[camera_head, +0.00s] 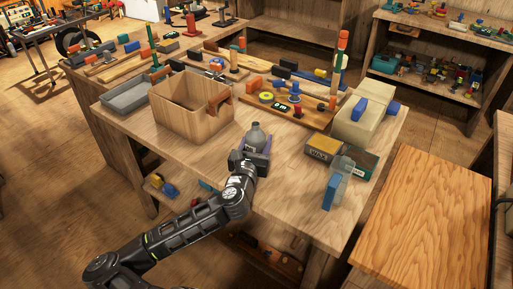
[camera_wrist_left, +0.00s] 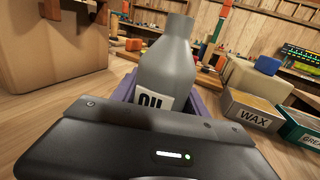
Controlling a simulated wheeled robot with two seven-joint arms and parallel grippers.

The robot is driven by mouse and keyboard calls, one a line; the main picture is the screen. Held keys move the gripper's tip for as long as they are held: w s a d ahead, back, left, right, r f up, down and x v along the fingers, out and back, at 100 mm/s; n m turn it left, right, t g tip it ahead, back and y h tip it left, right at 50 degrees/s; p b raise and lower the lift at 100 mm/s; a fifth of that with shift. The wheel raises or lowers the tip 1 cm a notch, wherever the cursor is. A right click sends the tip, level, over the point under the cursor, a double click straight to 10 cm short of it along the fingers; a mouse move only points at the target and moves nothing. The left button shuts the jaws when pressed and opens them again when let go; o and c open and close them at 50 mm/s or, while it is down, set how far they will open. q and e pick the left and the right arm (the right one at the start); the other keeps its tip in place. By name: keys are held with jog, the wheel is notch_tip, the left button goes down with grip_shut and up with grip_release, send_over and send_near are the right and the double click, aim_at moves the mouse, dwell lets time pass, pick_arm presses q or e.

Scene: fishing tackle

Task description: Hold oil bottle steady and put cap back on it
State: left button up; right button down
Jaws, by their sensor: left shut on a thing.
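The grey oil bottle (camera_head: 256,138) stands upright near the front middle of the workbench (camera_head: 210,150). In the left wrist view the bottle (camera_wrist_left: 168,68) shows part of its "OIL" label and a narrow neck at the top. My left gripper (camera_head: 252,158) is shut on the bottle from the near side, low on its body. Purple pieces show on both sides of the bottle in the wrist view; I cannot tell whether they are finger pads or a holder. I cannot make out the cap in either view. My right gripper is not in view.
A wooden box (camera_head: 190,112) stands left of the bottle, with a grey tray (camera_head: 125,98) beyond. A WAX box (camera_head: 319,151), a green-fronted box (camera_head: 357,161) and a clear item with a blue part (camera_head: 330,193) sit to the right. A board of small tackle (camera_head: 275,112) lies behind.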

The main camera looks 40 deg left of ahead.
pick_arm(q)
grip_shut()
dwell(0.3)
notch_tip(320, 180, up, 10)
jog(key=shift+r+p, duration=0.1)
jog(key=shift+p, duration=0.65)
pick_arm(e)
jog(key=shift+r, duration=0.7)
pick_arm(q)
jog(key=shift+o, duration=0.7)
grip_release()
grip_shut()
